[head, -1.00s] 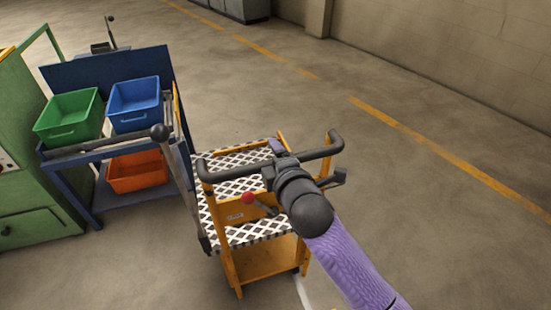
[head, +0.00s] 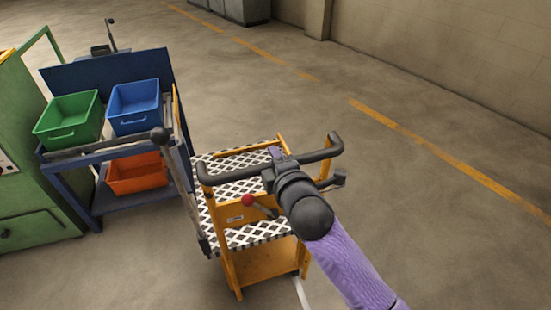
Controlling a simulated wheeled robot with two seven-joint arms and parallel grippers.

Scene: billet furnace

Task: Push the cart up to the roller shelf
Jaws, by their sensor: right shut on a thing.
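The yellow cart (head: 264,262) stands on the floor in the middle, with a black-and-white patterned top and a black handlebar (head: 228,176) at its near end. My right gripper (head: 276,168) is shut on the middle of the handlebar. Its fingers are mostly hidden by the gripper body and wrist. A blue rack (head: 105,68), which looks like the roller shelf, stands left of the cart and close to it. Any contact between them is hard to tell. My left gripper is out of view.
The rack bears a green bin (head: 68,112) and a blue bin (head: 136,92), with an orange bin (head: 137,174) below. A black-knobbed lever (head: 177,180) stands between rack and cart. A green machine (head: 32,190) is at the left. Floor at the right is clear.

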